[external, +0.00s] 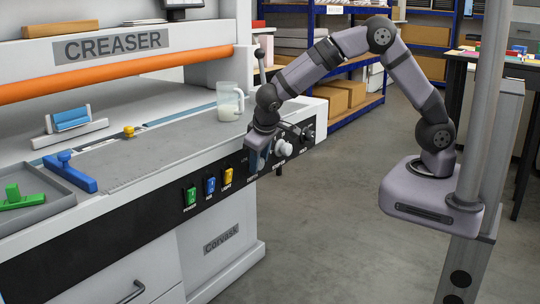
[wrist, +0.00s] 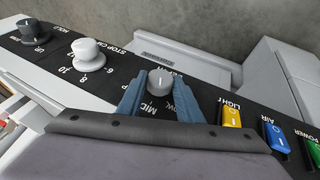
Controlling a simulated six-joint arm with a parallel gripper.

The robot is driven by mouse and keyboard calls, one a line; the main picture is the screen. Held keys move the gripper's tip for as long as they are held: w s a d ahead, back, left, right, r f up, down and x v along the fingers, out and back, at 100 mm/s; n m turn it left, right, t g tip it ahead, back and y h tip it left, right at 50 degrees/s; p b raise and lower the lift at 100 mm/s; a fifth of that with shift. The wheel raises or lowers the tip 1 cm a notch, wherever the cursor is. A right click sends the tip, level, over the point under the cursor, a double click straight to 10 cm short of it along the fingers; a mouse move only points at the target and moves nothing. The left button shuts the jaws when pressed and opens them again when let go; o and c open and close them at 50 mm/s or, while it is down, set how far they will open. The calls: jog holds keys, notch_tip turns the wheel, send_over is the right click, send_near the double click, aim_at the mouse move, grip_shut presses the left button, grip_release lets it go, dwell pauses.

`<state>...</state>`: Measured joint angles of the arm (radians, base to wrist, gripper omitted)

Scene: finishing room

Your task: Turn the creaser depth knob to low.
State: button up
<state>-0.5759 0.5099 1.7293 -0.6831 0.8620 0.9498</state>
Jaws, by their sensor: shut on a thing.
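The creaser (external: 130,45) has a black control panel along its front. In the wrist view a grey round knob (wrist: 160,80) sits on the panel between the MID and LOW labels and my blue fingers. My gripper (wrist: 159,92) is shut on this knob, one finger on each side. In the external view my gripper (external: 260,158) reaches down to the panel front and hides the knob.
A yellow LIGHT switch (wrist: 231,117), a blue AIR switch (wrist: 275,137) and a green POWER switch (external: 191,196) sit beside the knob. A white numbered knob (wrist: 88,51) is on its other side. A clear jug (external: 230,102) stands on the bed above.

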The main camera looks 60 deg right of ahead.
jog(key=h, duration=0.2)
jog(key=h+b, duration=0.1)
jog(key=shift+a+f+n+h, duration=0.25)
jog(key=shift+a+n+h, duration=0.05)
jog(key=shift+a+n, duration=0.1)
jog(key=shift+a+f+n+t+h+b, duration=0.1)
jog(key=shift+n+t+h+b, duration=0.15)
jog(key=shift+h, duration=0.8)
jog(key=shift+f+n+t+h+b, duration=0.15)
jog(key=shift+n+h+b, duration=0.2)
jog(key=shift+h, duration=0.7)
jog(key=shift+r, duration=0.1)
jog(key=o, duration=1)
jog(key=b+v, duration=0.1)
jog(key=v, duration=0.6)
jog(key=shift+a, duration=0.15)
